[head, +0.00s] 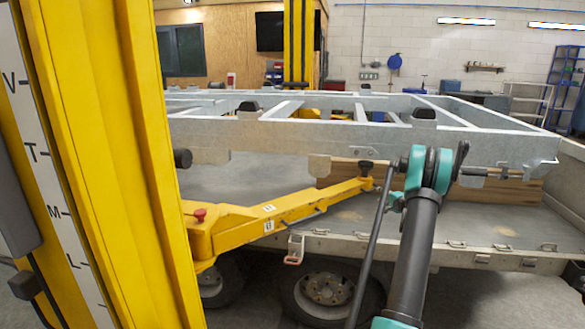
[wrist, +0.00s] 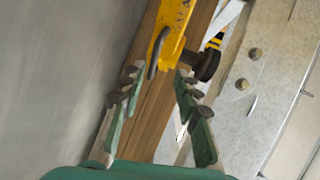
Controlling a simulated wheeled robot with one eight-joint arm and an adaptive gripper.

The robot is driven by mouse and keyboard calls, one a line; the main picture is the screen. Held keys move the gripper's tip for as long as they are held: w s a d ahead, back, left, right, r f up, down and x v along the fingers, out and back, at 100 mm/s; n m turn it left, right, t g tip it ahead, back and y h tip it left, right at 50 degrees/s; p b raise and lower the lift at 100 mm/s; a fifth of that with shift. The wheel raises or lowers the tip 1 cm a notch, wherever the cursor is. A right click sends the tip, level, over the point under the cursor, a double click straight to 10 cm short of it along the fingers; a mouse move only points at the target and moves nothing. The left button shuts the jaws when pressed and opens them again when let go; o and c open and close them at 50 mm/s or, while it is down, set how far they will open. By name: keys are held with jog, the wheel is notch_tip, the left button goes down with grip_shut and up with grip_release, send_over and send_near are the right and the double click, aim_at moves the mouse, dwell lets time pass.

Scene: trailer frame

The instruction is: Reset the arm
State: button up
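My arm rises at the right of the head view in front of the trailer frame (head: 270,133), a grey metal frame with crossbars. My gripper (wrist: 158,78) shows in the wrist view with its two green, dark-padded fingers spread apart and nothing held between them. The end of the yellow lift arm (wrist: 172,35) with its dark round pad (wrist: 205,66) lies just beyond the fingertips. I cannot tell whether they touch. In the head view the fingers are not clearly visible among the arm's teal parts.
A yellow lift post (head: 115,150) stands close at the left. The yellow lift arm (head: 290,205) reaches from it to under the frame. A flat grey trailer bed (head: 240,178), wooden boards (head: 510,192) and wheels (head: 325,290) lie below and behind. A second post (head: 298,45) stands farther back.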

jog(key=s+a+r+n+g+y, duration=0.1)
jog(key=s+a+r+n+g, duration=0.2)
jog(key=a, duration=0.6)
jog(key=s+a+r+n+y, duration=0.1)
jog(key=s+a+r+n, duration=0.15)
jog(key=s+a, duration=0.45)
jog(key=s+a+r+n+g, duration=0.1)
jog(key=s+a+n+g, duration=0.4)
jog(key=s+a, duration=1.25)
jog(key=s+f+n+g+h, duration=0.1)
jog(key=s+f+n+h, duration=0.1)
jog(key=s, duration=1.2)
jog(key=s+f+n+g+h, duration=0.2)
jog(key=s+f, duration=0.3)
jog(key=s, duration=1)
jog(key=shift+s+a, duration=0.15)
jog(key=shift+a, duration=0.2)
